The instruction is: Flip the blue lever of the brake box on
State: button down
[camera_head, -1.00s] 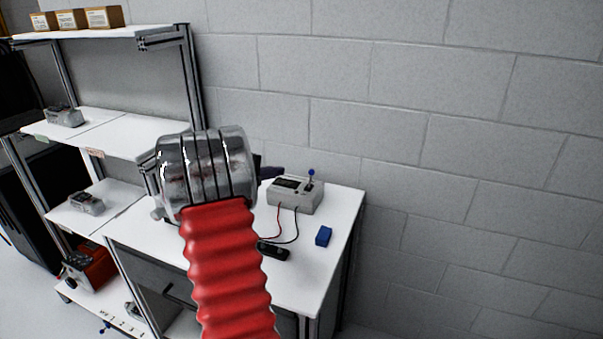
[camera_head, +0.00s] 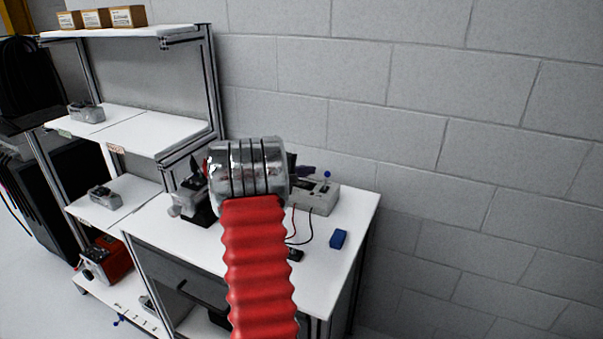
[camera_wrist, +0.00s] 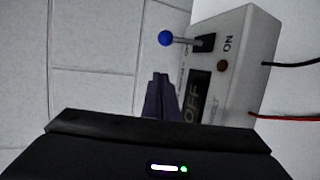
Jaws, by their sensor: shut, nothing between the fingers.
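The brake box is a light grey box (camera_head: 318,200) at the back of the white table; it fills the right of the wrist view (camera_wrist: 255,55). Its blue lever, a metal rod with a blue ball (camera_wrist: 165,38), stands out of a dark slot near the ON lettering; the ball also shows in the head view (camera_head: 327,174). The box's dark display reads OFF (camera_wrist: 194,100). My gripper (camera_wrist: 160,78) has purple fingers that are shut and empty, below the ball in the wrist view and apart from it. In the head view my arm hides part of the box.
A blue block (camera_head: 338,239) lies on the table (camera_head: 325,270) in front of the box. Red and black wires run from the box to a partly hidden black device (camera_head: 295,255). A vise-like tool (camera_head: 195,200) stands left of my arm. A shelf rack (camera_head: 130,130) stands further left.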

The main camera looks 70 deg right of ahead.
jog(key=shift+x, duration=0.9)
jog(key=shift+s+a+r, duration=0.2)
jog(key=shift+s+a, duration=0.45)
jog(key=shift+s, duration=0.1)
jog(key=shift+s+a+r, duration=0.2)
jog(key=shift+s+a, duration=0.45)
jog(key=shift+s, duration=0.15)
jog(key=shift+s, duration=0.1)
